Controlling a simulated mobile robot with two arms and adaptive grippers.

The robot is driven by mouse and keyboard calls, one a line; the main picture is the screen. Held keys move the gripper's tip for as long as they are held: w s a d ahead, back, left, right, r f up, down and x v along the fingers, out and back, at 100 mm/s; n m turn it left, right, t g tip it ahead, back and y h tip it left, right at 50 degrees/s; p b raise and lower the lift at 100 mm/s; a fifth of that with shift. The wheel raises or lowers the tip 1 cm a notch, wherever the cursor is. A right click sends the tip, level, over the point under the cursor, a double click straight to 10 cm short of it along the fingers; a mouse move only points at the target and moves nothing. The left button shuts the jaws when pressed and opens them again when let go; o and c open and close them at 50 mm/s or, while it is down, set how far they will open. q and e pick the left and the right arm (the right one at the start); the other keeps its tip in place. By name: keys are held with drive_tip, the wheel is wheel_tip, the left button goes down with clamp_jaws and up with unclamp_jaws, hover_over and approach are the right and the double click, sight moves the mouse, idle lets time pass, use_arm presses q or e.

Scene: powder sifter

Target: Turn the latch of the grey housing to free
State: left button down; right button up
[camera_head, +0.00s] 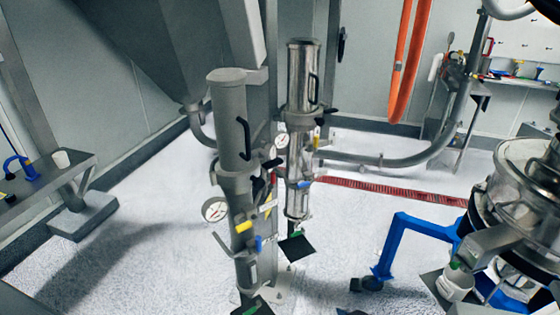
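The grey housing (228,112) is most likely the matte grey upright cylinder left of centre. It has a black curved handle (243,138) on its right side. A small dark lever (272,163) sticks out to the right by its collar and may be the latch; its exact setting is too small to tell. A round white gauge (214,210) and yellow and blue parts sit lower on the same column. A shiny metal cylinder (302,75) with a similar handle stands just behind and to the right. I make out neither of my grippers.
A metal bench (75,175) stands at the left. A blue frame (395,245) and a round steel machine (522,185) stand at the right. A curved pipe (425,155) and orange hoses (405,60) are behind. The floor left of the column is clear.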

drive_tip(key=w+a+r+n+t+y, duration=0.2)
drive_tip(key=w+a+r+t+y, duration=0.3)
drive_tip(key=w+r, duration=0.8)
drive_tip(key=n+t+y, duration=0.1)
drive_tip(key=y, duration=0.1)
approach(276, 166)
drive_tip(key=shift+p+x, duration=1.3)
drive_tip(key=shift+x, duration=2.8)
drive_tip(key=shift+c, duration=0.2)
drive_tip(key=c, duration=0.9)
drive_tip(key=shift+o, duration=0.2)
